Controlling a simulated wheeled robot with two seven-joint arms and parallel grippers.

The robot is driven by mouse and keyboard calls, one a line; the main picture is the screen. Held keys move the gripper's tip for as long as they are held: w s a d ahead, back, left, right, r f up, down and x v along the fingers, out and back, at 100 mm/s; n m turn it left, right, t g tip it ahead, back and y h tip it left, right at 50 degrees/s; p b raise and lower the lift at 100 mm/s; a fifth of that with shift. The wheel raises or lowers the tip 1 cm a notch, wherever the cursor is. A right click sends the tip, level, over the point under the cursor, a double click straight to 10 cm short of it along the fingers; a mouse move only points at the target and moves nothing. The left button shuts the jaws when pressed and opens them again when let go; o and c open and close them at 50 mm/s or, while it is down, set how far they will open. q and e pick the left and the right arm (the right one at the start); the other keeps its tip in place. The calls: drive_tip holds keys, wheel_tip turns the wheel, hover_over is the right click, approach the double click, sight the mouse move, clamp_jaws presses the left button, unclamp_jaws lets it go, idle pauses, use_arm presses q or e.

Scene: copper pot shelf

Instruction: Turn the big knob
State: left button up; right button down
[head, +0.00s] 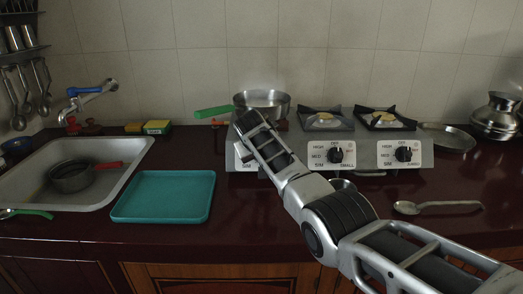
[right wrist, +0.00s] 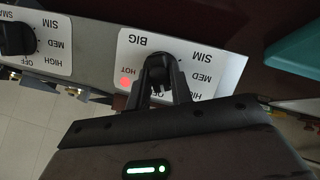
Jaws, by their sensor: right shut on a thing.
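In the right wrist view the big knob (right wrist: 158,62) is a black knob on a white plate (right wrist: 207,62) marked BIG, SIM, MED, HIGH and HOT. My right gripper (right wrist: 162,80) is shut on it, one black finger on each side. A small red spot shows beside HOT. In the head view my right arm reaches to the left end of the stove front (head: 367,155) and hides the big knob and the fingertips. My left gripper is not in view.
A pan (head: 262,102) with a green handle sits on the left burner. Two other knobs, the small one (head: 335,155) and another (head: 403,154), are to the right. A teal tray (head: 165,196), a sink (head: 115,180) and a spoon (head: 437,206) are around the arm.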

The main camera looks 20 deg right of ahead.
drive_tip(key=m+y+p, duration=0.1)
drive_tip(key=m, duration=0.1)
drive_tip(key=shift+d+r+m+p, duration=0.1)
drive_tip(key=shift+d+m+p, duration=0.05)
drive_tip(key=shift+m+p, duration=0.2)
drive_tip(key=shift+s+m+y, duration=0.1)
drive_tip(key=shift+m+y, duration=0.2)
drive_tip(key=shift+m, duration=0.15)
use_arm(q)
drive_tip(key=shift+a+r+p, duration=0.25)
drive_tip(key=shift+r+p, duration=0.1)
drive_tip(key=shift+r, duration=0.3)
use_arm(e)
drive_tip(key=shift+m, duration=0.4)
drive_tip(key=c, duration=1.2)
unclamp_jaws()
drive_tip(key=shift+c, duration=0.2)
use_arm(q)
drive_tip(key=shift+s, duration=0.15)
use_arm(e)
drive_tip(key=shift+s+r, duration=0.25)
drive_tip(key=shift+r, duration=0.15)
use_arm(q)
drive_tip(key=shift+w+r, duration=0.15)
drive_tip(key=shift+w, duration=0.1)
use_arm(e)
drive_tip(key=v, duration=1.4)
drive_tip(key=shift+s+r, duration=0.2)
drive_tip(key=shift+s, duration=0.25)
